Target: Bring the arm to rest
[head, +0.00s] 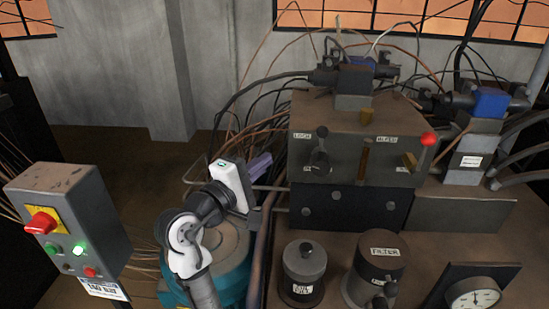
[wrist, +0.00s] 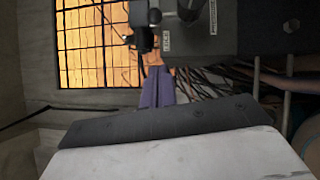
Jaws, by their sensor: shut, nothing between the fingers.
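My arm rises from the bottom of the head view, left of the valve machine. Its white hand points away to the right. My gripper (head: 260,166) has purple fingers, partly hidden behind the hand. In the wrist view my gripper (wrist: 157,87) shows its two purple fingers side by side, closed together with nothing held. The fingers are in the air, apart from the machine block and its cables.
The dark machine block (head: 355,130) with a red-knobbed lever (head: 428,139) stands to the right. Loose cables (head: 262,115) hang behind my gripper. A control box (head: 68,222) is at left, a filter canister (head: 376,265) and gauge (head: 472,296) at lower right. Floor at back left is clear.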

